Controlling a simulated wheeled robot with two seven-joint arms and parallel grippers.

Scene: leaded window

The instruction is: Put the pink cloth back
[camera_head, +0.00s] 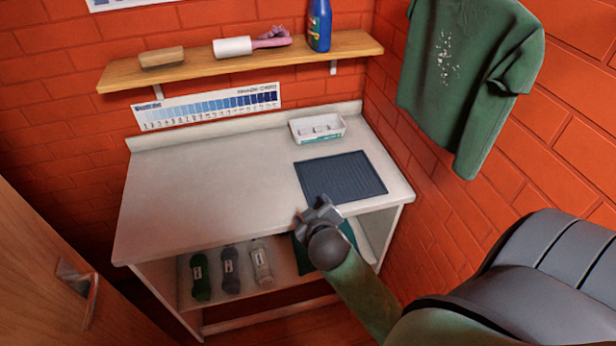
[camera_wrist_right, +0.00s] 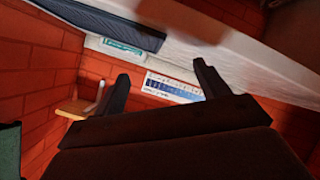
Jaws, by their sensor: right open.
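A small crumpled pink-mauve thing (camera_head: 274,36), which looks like the pink cloth, lies on the wooden shelf (camera_head: 180,73) behind or against the pink handle of a white roller (camera_head: 233,47); I cannot tell exactly where one ends. My right gripper (camera_head: 318,208) is at the front edge of the white worktop (camera_head: 190,190), by the near edge of the dark mat (camera_head: 340,176), well away from the shelf. In the right wrist view its fingers (camera_wrist_right: 160,86) are spread with nothing between them. My left gripper is out of view.
A brush or block (camera_head: 161,58) and a blue bottle (camera_head: 319,25) stand on the shelf. Several rolled items, including a grey one (camera_head: 230,270), lie below. A green shirt (camera_head: 465,75) hangs right. The worktop's left is clear.

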